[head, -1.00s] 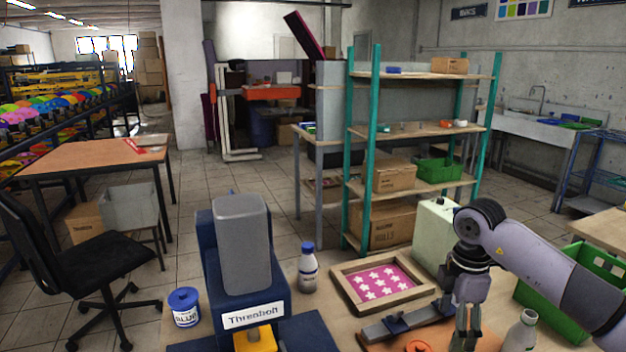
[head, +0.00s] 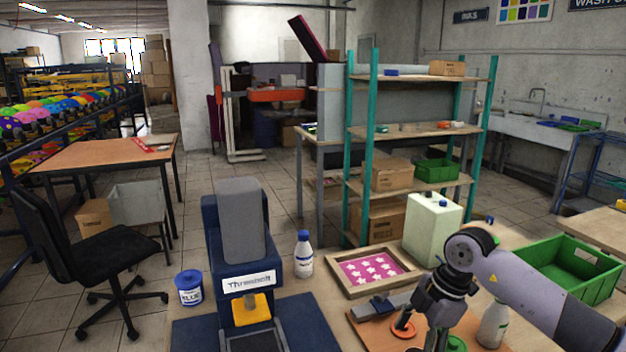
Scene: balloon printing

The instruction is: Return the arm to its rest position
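My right arm comes in from the right edge in the head view. Its gripper (head: 437,335) points down at the bottom of the picture, over the orange-brown board on the worktable. The fingertips are cut off or dark against the board, so I cannot tell whether they are open or shut. A white bottle (head: 493,322) stands just right of the gripper, partly behind my arm. An orange ring-shaped piece (head: 403,329) lies just left of the gripper, and a green round piece (head: 455,343) lies beside it. My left gripper is not in view.
A blue press (head: 241,240) stands at the front left, with a blue tin (head: 189,288) and a white bottle with blue cap (head: 304,255) beside it. A framed pink screen (head: 372,270), a pale canister (head: 432,231) and a green crate (head: 570,268) stand near my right arm.

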